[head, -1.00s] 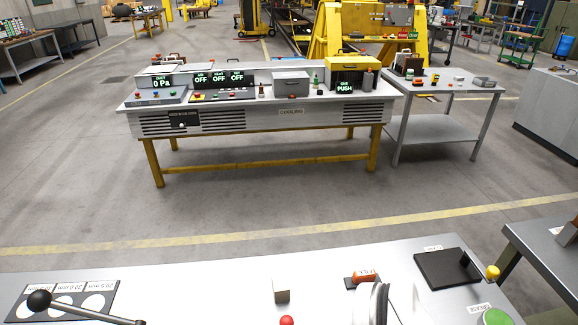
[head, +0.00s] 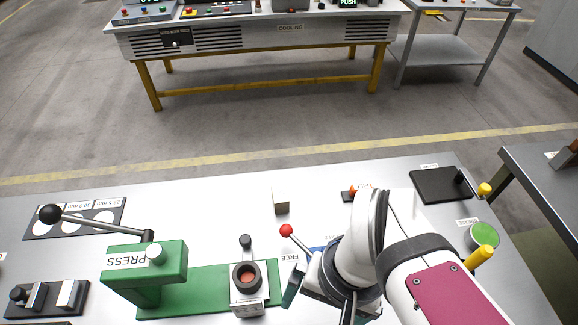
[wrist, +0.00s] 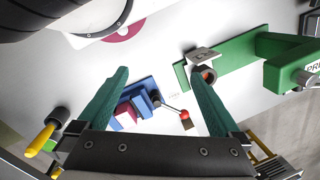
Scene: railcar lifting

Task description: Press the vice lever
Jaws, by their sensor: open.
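The vice lever, a thin rod with a red ball end (head: 286,230), sticks out up and left from the blue vice (head: 322,246) in the head view; my arm hides most of the vice there. In the wrist view the blue vice (wrist: 140,97) shows between and beyond the fingers, with the red ball (wrist: 185,115) close to the right finger in the picture. My gripper (wrist: 156,77) has two green fingers spread wide with nothing between them. In the head view my gripper (head: 294,284) is just below the lever; whether it touches is not clear.
A green press (head: 145,265) with a long black-knobbed lever (head: 50,214) stands at left. A grey block holder (head: 247,285) sits on its green base, close to my gripper. A small block (head: 281,202) lies behind the lever. The bench (head: 210,215) is bare around it.

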